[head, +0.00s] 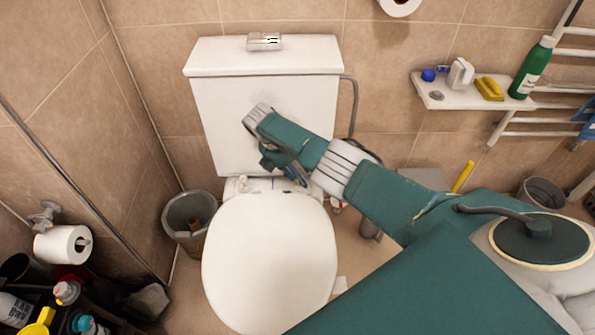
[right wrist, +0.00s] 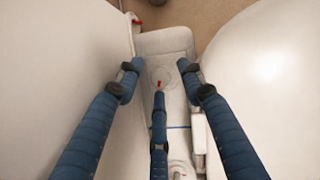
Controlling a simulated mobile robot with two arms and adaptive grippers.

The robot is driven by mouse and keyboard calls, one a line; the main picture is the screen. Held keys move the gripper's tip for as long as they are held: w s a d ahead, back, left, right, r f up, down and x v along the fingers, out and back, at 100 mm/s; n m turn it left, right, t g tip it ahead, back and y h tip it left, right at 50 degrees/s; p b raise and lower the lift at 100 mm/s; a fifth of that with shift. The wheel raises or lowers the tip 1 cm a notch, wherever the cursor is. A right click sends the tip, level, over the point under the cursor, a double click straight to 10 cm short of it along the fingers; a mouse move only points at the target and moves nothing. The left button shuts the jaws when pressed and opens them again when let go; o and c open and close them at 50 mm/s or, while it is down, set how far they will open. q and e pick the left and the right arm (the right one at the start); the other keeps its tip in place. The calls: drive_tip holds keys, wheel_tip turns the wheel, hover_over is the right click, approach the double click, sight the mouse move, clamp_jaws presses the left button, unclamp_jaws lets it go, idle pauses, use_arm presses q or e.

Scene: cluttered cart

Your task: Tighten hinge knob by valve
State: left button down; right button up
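The white toilet has its lid (head: 270,260) down, and the lid also shows on the right of the right wrist view (right wrist: 275,85). My right gripper (head: 293,175) reaches down to the gap between the tank and lid. In the right wrist view its three blue fingers (right wrist: 158,75) are spread over the white ledge (right wrist: 165,43), with nothing seen between them. A white hinge piece (right wrist: 198,135) lies beside the right finger. The hinge knob near the fingertips is too hidden to make out. A small valve fitting (head: 337,206) shows right of the bowl. My left gripper is not in view.
The tank (head: 225,115) rises close behind the gripper. A grey hose (head: 354,105) runs down at its right. A bin (head: 190,218) stands left of the bowl. Bottles crowd the lower left.

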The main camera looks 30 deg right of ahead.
drive_tip(key=s+v, duration=0.1)
drive_tip(key=v, duration=1)
drive_tip(key=shift+w+r, duration=0.4)
drive_tip(key=shift+w, duration=0.1)
drive_tip(key=shift+a, duration=0.1)
